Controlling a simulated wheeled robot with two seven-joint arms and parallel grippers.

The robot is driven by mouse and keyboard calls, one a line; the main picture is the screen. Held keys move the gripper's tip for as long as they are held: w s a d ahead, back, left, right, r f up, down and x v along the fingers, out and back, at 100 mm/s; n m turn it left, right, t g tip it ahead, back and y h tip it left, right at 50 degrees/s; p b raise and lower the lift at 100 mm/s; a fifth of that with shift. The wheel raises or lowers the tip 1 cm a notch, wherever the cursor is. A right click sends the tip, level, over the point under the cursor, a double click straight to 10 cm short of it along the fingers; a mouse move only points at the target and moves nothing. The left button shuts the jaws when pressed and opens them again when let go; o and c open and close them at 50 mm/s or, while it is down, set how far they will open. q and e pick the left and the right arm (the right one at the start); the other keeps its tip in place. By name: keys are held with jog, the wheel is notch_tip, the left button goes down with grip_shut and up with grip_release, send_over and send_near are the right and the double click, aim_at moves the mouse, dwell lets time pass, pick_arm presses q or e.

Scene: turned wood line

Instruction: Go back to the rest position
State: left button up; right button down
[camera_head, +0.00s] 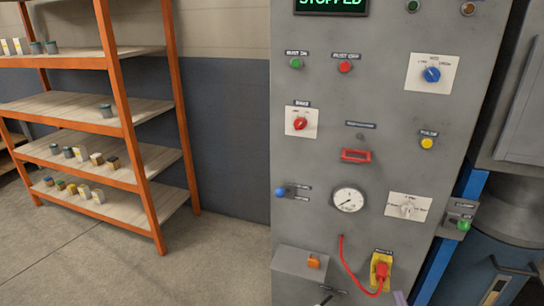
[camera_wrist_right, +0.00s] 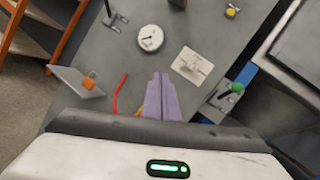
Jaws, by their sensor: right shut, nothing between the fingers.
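My right gripper (camera_wrist_right: 160,76) is shut, its two pale purple fingers pressed together with nothing between them. In the head view only a small purple tip of it (camera_head: 399,298) shows at the bottom edge, just right of the yellow socket (camera_head: 373,268) with the red plug (camera_head: 382,271). In the wrist view the fingers point at the grey control panel (camera_head: 325,130), below the gauge (camera_wrist_right: 150,38) and the white switch plate (camera_wrist_right: 193,66). I cannot tell the gap between fingertips and panel. My left gripper is in neither view.
A red cable (camera_head: 352,275) hangs in a loop from the panel to the plug. A grey box with an orange button (camera_head: 314,262) juts out at the lower left. A green-button box (camera_head: 463,225) stands at the right. An orange shelf rack (camera_head: 129,130) stands left, with open floor before it.

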jog(key=s+d+f+m+g+h, duration=0.3)
jog(key=s+f+m+g, duration=0.4)
jog(key=m, duration=0.4)
jog(key=s+d+f+m+g+h, duration=0.2)
jog(key=s+f+m+g, duration=0.2)
jog(key=s+f+m, duration=0.65)
jog(key=s+a+r+m+g+y, duration=0.2)
jog(key=s+a+r+m+y, duration=0.4)
jog(key=m, duration=0.8)
jog(key=a+m, duration=0.5)
jog(key=a, duration=0.8)
jog(key=shift+a+r+t, duration=0.15)
jog(key=shift+a+t, duration=0.2)
jog(key=shift+t, duration=0.05)
